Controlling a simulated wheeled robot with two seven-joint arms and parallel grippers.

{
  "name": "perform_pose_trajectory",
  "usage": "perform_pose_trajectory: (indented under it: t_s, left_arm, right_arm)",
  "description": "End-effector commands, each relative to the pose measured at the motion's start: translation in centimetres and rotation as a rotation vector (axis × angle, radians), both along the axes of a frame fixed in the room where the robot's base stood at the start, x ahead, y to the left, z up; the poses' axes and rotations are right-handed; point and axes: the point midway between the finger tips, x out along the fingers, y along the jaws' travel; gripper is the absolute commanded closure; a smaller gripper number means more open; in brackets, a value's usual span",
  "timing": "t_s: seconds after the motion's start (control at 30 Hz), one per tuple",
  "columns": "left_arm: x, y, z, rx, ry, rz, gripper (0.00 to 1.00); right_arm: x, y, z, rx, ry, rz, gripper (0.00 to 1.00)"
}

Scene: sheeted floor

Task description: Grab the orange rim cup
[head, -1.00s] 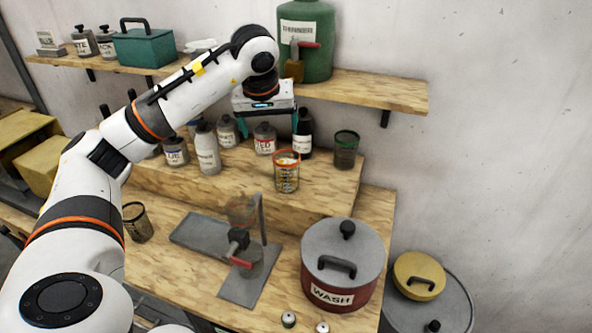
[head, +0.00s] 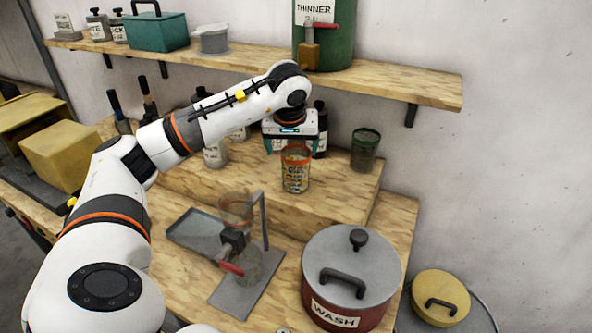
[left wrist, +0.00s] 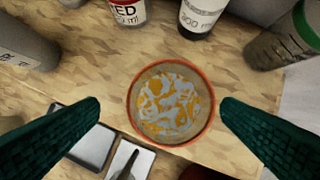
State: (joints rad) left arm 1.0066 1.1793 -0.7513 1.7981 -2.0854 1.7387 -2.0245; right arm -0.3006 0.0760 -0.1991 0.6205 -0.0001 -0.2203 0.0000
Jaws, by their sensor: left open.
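The orange rim cup (head: 296,170) stands upright on the raised wooden step, a clear cup with an orange rim and markings on its side. In the left wrist view the cup (left wrist: 170,103) is seen from above, with orange and pale grey patches inside. My left gripper (head: 291,146) is open, pointing down just above the cup. In the left wrist view its two green fingers (left wrist: 160,112) lie on either side of the cup, with a gap on both sides. My right gripper is not in view.
A green rim cup (head: 364,150) stands to the right on the step. Labelled bottles, one a dark bottle (head: 320,128), stand behind. A metal stand (head: 240,290) and a red WASH pot (head: 345,280) are in front. A shelf (head: 400,84) runs above.

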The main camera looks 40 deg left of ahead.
Motion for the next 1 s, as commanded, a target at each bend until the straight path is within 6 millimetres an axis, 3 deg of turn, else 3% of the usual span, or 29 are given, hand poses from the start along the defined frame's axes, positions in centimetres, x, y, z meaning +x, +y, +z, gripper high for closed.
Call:
perform_pose_trajectory:
  t_s: [0.27, 0.5, 0.8, 1.0]
  left_arm:
    - [0.8, 0.2, -2.0, -0.001, 0.004, 0.0, 0.12]
    - [2.0, 0.7, -5.3, -0.001, 0.002, 0.0, 0.12]
    - [2.2, 0.8, -5.9, 0.0, -0.002, -0.002, 0.12]
    - [2.2, 0.8, -5.9, 0.0, -0.001, -0.001, 0.44]
  right_arm:
    - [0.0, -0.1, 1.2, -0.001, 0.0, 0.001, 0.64]
    - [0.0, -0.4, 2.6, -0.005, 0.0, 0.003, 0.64]
    - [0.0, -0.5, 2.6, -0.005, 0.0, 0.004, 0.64]
    - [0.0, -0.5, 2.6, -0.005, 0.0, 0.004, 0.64]
